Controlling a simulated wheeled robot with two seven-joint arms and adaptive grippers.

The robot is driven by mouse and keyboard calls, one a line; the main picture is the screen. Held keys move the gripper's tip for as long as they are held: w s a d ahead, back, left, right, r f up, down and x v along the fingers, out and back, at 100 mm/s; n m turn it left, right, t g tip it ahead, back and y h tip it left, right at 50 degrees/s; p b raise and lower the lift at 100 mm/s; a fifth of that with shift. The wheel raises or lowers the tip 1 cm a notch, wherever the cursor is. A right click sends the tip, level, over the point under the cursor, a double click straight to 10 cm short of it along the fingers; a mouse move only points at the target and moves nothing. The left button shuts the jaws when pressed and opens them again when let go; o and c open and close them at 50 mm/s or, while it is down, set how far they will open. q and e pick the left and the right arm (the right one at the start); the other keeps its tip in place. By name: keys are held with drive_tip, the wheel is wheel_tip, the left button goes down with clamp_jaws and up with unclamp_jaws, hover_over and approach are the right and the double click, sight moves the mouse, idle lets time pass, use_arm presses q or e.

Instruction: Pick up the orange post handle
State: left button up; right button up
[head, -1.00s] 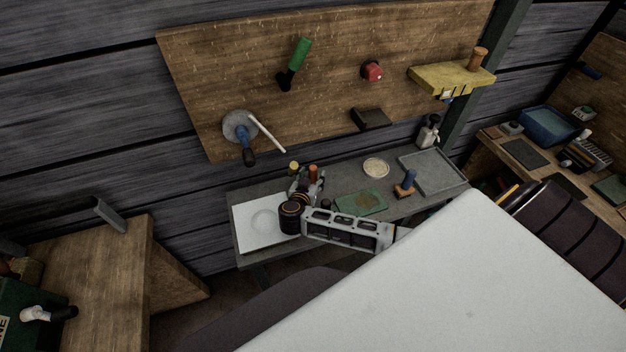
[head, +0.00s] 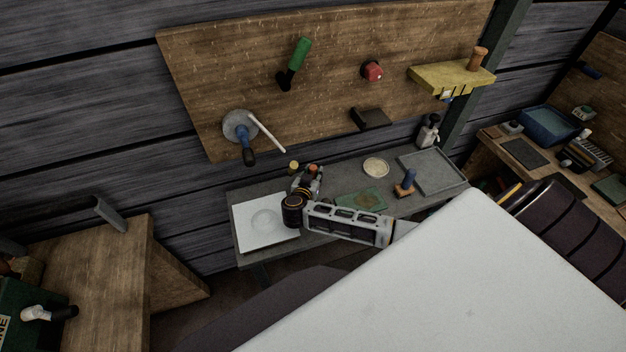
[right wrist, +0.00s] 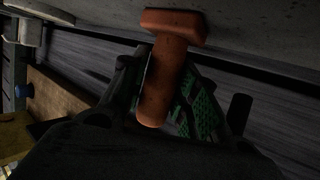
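The orange post handle (right wrist: 165,82) stands on the grey bench, its wider orange base against the bench surface in the right wrist view. In the head view only its top (head: 313,168) shows above my right gripper (head: 306,184). In the right wrist view my right gripper (right wrist: 185,95) has its fingers around the post. The post is near the left finger, and a green textured pad shows to its right with a gap, so the fingers look open. Contact with the post cannot be told. My left gripper is not in view.
A small yellow-topped piece (head: 293,167) stands close left of the gripper.

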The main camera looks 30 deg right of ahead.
clamp_jaws()
drive_tip(key=shift+s+a+r, duration=0.1)
drive_tip(key=shift+r, duration=0.05)
drive_tip(key=shift+s+a+r, duration=0.45)
drive_tip(key=shift+a+r, duration=0.05)
drive_tip(key=shift+r, duration=0.15)
drive_tip(key=r+v, duration=0.1)
drive_tip(key=v, duration=1.3)
drive_tip(key=shift+w+d+r, duration=0.25)
drive_tip(key=shift+r, duration=0.1)
drive_tip(key=shift+c, duration=0.2)
unclamp_jaws()
clamp_jaws()
